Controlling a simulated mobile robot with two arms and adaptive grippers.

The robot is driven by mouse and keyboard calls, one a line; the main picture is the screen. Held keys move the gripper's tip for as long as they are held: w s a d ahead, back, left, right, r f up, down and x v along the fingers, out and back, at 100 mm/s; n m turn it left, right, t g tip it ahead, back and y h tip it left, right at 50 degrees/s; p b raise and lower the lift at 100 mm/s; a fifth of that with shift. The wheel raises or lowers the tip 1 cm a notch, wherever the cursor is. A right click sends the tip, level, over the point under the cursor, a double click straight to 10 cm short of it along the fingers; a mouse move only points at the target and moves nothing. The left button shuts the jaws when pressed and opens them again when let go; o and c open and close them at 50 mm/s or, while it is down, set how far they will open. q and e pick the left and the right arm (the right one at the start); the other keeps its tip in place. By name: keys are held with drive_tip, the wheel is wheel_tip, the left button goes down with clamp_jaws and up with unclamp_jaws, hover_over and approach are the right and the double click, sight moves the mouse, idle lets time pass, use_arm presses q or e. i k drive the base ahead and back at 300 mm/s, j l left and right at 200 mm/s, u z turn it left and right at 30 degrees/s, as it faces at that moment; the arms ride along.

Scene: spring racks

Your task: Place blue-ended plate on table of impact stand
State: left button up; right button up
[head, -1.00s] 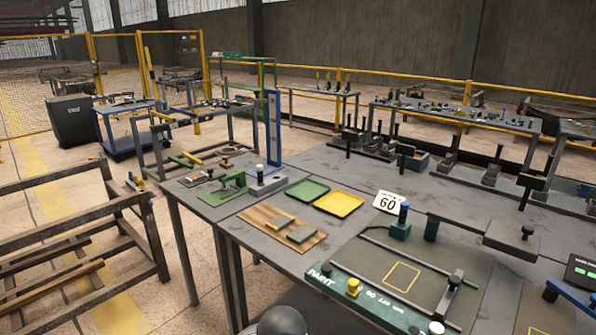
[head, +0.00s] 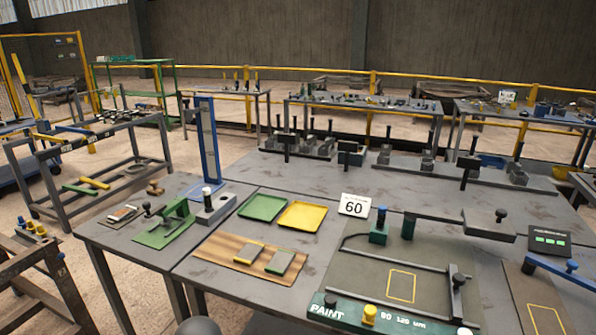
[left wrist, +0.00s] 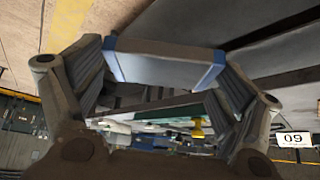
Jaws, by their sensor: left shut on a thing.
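In the left wrist view, my left gripper (left wrist: 163,85) is shut on the blue-ended plate (left wrist: 165,62), a flat grey piece with blue ends. One finger lies at each blue end. A knob with a pale top stands on the block. The plate and both grippers are out of the head view.
A wooden board (head: 222,246) holds two plates, one with yellow (head: 249,254) and one with green (head: 281,262). Green (head: 263,207) and yellow (head: 301,215) trays lie behind it. A green device (head: 172,224) stands left of the block. A paint rig (head: 395,275) fills the front right.

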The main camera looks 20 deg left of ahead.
sight(199, 191)
drive_tip(key=j+z, duration=0.1)
drive_tip(key=j, duration=0.45)
drive_tip(key=k+j+z, duration=0.1)
drive_tip(key=j, duration=0.45)
drive_tip(key=j+z, duration=0.1)
drive_tip(key=j, duration=0.45)
drive_tip(key=k+j, duration=0.15)
drive_tip(key=j, duration=0.35)
drive_tip(key=j+z, duration=0.1)
drive_tip(key=j, duration=0.6)
drive_tip(key=j+z, duration=0.1)
drive_tip(key=j, duration=0.6)
drive_tip(key=k+j+z, duration=0.15)
drive_tip(key=j, duration=0.55)
drive_tip(key=k+j+z, duration=0.1)
drive_tip(key=j, duration=0.6)
